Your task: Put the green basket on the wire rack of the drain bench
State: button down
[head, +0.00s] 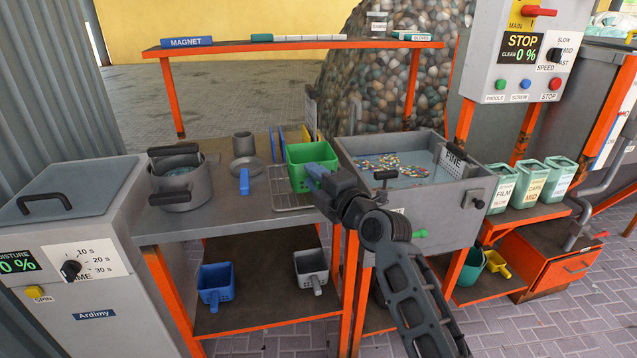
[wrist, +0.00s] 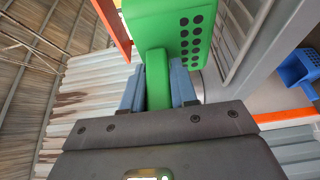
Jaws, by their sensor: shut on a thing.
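The green basket (head: 308,158) is at the right end of the drain bench, over the wire rack (head: 283,190). In the wrist view the basket (wrist: 170,35) shows its holed side and its green handle (wrist: 157,80). My gripper (head: 316,172) is shut on that handle; in the wrist view its blue fingers (wrist: 158,90) press on both sides of it. The basket looks about upright in the head view. The rack shows to the left of and below the basket. I cannot tell whether the basket's bottom touches the rack.
The water tank (head: 420,190) stands close on the right. A blue basket (head: 215,284) and a grey basket (head: 311,269) sit on the shelf below.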

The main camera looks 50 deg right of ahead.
jog(key=shift+w+d, duration=0.5)
jog(key=shift+w, duration=0.2)
notch_tip(320, 180, down, 3)
jog(key=b, duration=0.3)
jog(key=c, duration=0.8)
grip_release()
jog(key=shift+s, duration=0.1)
jog(key=b+v, duration=0.2)
jog(key=v, duration=0.5)
jog(key=shift+s, duration=0.4)
